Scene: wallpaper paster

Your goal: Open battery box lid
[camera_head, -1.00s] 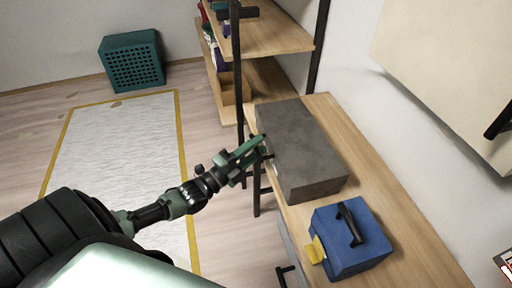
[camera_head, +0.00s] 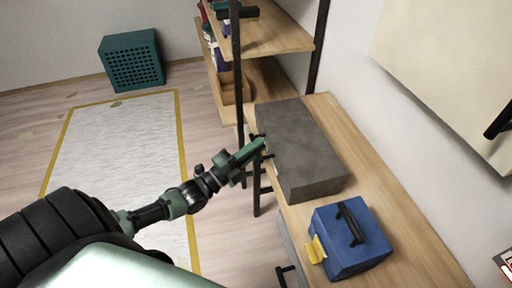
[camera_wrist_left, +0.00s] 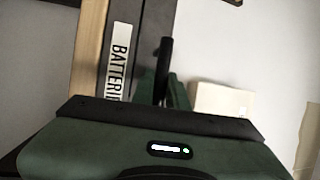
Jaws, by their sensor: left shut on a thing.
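The battery box is the dark grey box (camera_head: 302,145) on the wooden bench, and its lid looks shut. In the left wrist view its side carries a white label (camera_wrist_left: 118,62) reading "BATTERI…", partly cut off by my gripper body. A black handle bar (camera_wrist_left: 162,68) stands out beside the label. My left gripper (camera_head: 256,147) is at the box's left side, with its green fingers (camera_wrist_left: 162,98) shut on the black handle. The exact contact is mostly hidden. My right gripper is not in view.
A blue case (camera_head: 362,252) with a black handle and yellow latch stands on the wooden bench (camera_head: 408,232) in front of the box. A shelf unit (camera_head: 276,36) rises behind. A teal crate (camera_head: 132,62) sits on the floor. The floor mat (camera_head: 112,150) is clear.

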